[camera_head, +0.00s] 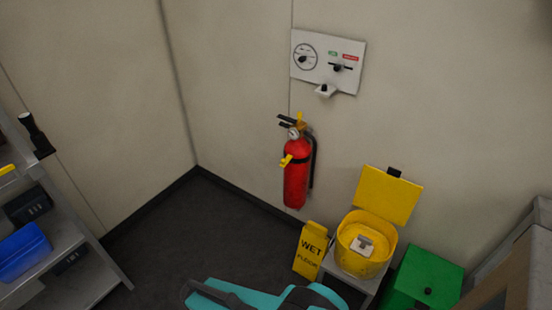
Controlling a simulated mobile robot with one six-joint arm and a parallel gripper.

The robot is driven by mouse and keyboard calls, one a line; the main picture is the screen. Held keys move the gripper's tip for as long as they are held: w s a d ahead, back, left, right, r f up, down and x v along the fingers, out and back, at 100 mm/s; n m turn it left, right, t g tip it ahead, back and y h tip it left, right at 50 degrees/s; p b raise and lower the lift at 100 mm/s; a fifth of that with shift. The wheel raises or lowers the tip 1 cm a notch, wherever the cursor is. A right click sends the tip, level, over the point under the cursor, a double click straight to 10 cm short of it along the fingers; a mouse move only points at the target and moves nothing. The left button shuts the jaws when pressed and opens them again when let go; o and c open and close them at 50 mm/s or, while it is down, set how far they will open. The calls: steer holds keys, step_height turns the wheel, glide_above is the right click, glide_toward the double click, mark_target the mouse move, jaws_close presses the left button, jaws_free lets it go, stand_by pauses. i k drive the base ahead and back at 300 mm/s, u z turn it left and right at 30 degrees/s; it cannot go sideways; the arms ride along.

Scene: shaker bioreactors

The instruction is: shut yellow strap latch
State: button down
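A red fire extinguisher (296,185) hangs upright on the back wall. A dark strap (301,158) runs around its upper body. A small yellow latch (287,160) is on the strap at the left front and sticks out to the left of the red body. It looks swung out rather than flat against the strap, but it is small here. Teal and dark parts of my arm (250,294) show at the bottom edge, well below and apart from the extinguisher. I cannot see my gripper's fingers.
A white panel (345,62) with a dial and slider is above right. A yellow wet floor sign (311,250), a yellow bin (348,258) with raised lid (388,195), and a green box (430,278) stand below right. Shelves (90,285) are left. The floor (200,235) between is clear.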

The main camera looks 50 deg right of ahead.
mark_target(284, 162)
steer(key=z, duration=0.05)
steer(key=i, duration=1)
steer(key=u, duration=0.15)
steer(key=k, duration=0.95)
steer(key=z, duration=0.15)
steer(key=i, duration=0.5)
